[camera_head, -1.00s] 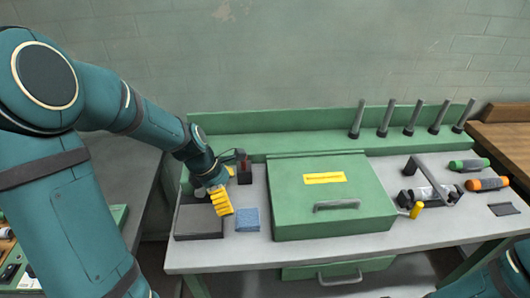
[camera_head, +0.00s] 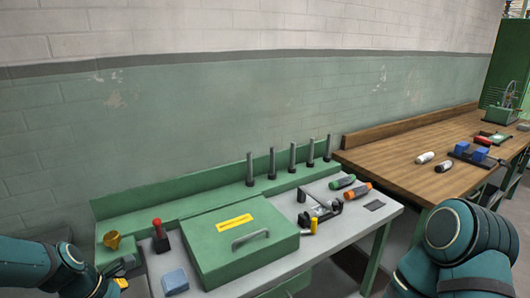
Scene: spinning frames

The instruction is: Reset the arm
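My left arm comes in low at the left of the head view. Its gripper (camera_head: 121,283) is at the left end of the grey bench (camera_head: 345,235), and only a bit of yellow finger shows at the bottom edge, so its opening cannot be told. Nothing is seen held in it. A black stand with a red knob (camera_head: 158,237) and a blue block (camera_head: 175,282) are to its right. My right arm (camera_head: 465,245) is folded at the lower right, and its gripper is out of view.
A green box (camera_head: 215,255) with a handle fills the bench middle. Several upright pegs (camera_head: 272,163) line the back. A brass-coloured piece (camera_head: 112,240) stands at the left. Green (camera_head: 342,183) and orange (camera_head: 357,191) cylinders lie at the right. A wooden bench (camera_head: 395,150) adjoins.

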